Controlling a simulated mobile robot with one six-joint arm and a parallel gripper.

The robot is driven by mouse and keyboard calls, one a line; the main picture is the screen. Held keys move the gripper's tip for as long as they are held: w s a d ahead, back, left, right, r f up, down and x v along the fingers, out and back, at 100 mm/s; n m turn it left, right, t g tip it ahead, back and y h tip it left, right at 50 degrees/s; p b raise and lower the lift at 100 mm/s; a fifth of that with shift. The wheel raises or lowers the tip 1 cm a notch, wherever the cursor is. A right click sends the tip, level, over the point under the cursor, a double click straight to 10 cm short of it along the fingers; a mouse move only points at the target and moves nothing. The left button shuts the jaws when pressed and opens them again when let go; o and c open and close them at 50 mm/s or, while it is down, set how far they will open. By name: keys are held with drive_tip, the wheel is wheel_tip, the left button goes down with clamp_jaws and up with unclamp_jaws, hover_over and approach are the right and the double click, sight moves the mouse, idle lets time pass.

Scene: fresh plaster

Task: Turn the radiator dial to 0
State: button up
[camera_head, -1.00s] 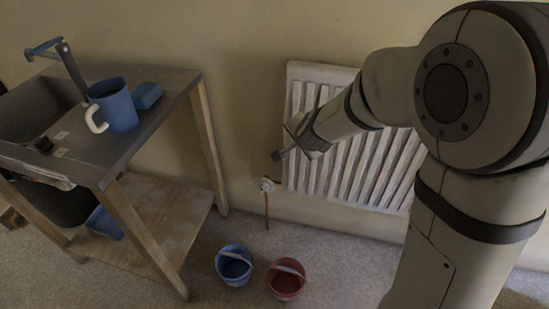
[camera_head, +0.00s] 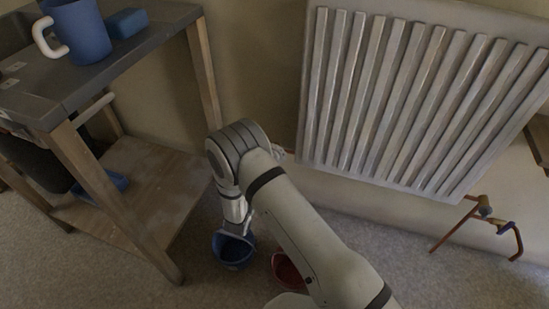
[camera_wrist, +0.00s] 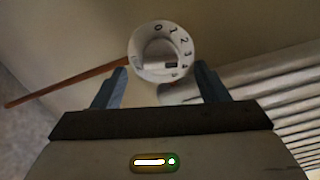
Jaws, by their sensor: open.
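The radiator dial (camera_wrist: 135,48) is a round white knob with dark numbers around its rim, seen face-on in the wrist view. The 0 is near the top and the numbers run clockwise down the right side. A small dark mark shows at its lower right; I cannot tell the setting for sure. My gripper (camera_wrist: 161,67) is open and empty, its two blue-grey fingers pointing toward the dial, one at each lower side. I cannot tell whether they touch it. In the head view my arm hides most of the dial. The white radiator (camera_head: 420,95) hangs on the wall.
A brown pipe (camera_wrist: 70,82) runs left from the dial. A wooden workbench (camera_head: 150,170) with a blue mug (camera_head: 80,32) and a blue block (camera_head: 127,22) stands left. A blue bucket (camera_head: 232,250) and a red bucket (camera_head: 288,272) sit below my arm.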

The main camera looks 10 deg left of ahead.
drive_tip(key=w, duration=0.2)
drive_tip(key=w+b, duration=0.1)
drive_tip(key=w, duration=0.2)
drive_tip(key=w+d+b, duration=0.1)
drive_tip(key=w, duration=0.1)
drive_tip(key=shift+w+d+f, duration=0.1)
drive_tip(key=shift+w, duration=0.3)
drive_tip(key=c, duration=0.9)
